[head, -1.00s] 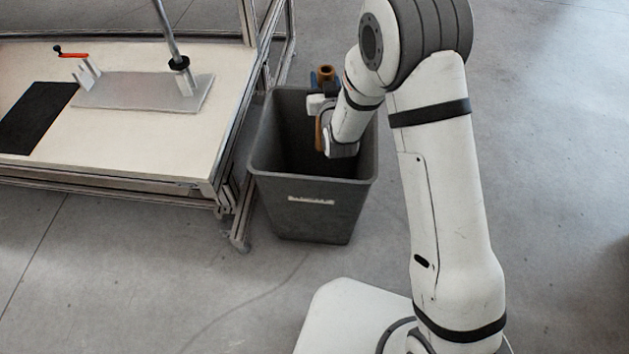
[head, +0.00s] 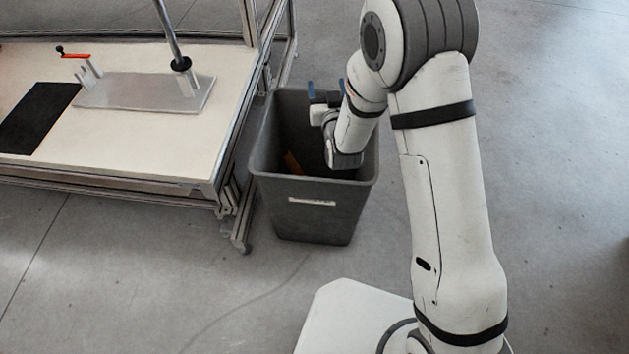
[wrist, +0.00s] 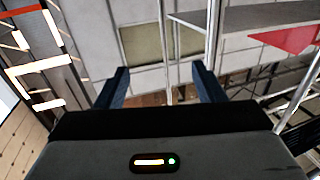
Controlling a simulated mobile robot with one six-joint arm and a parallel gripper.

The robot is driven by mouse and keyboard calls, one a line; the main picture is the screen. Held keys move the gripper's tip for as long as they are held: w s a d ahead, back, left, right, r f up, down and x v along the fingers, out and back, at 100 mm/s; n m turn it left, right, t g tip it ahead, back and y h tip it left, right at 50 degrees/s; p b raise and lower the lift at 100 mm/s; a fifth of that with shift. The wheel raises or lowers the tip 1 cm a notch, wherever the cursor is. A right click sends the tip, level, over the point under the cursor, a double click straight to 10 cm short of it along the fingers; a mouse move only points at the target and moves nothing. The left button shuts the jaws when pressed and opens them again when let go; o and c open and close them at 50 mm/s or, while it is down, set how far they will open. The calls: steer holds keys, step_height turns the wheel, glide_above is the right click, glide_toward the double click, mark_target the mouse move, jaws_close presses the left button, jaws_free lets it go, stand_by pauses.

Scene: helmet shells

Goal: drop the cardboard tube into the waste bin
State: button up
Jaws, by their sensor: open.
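The dark grey waste bin (head: 312,208) stands on the floor to the right of the workbench. The cardboard tube (head: 292,162) shows as a small brown piece inside the bin, below the rim; most of it is hidden by the bin's wall and shadow. My gripper (head: 326,90) is over the bin's far part, with its blue fingers apart and nothing between them. In the wrist view the two fingers of my gripper (wrist: 160,85) are also spread and empty.
The workbench (head: 150,150) with a pale top is at left, close beside the bin. It carries a metal plate (head: 130,95), a black mat (head: 36,118) and a red-handled lever (head: 72,54). The floor in front and at right is clear.

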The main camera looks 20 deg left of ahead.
steer(key=v, duration=0.5)
stand_by(0.3)
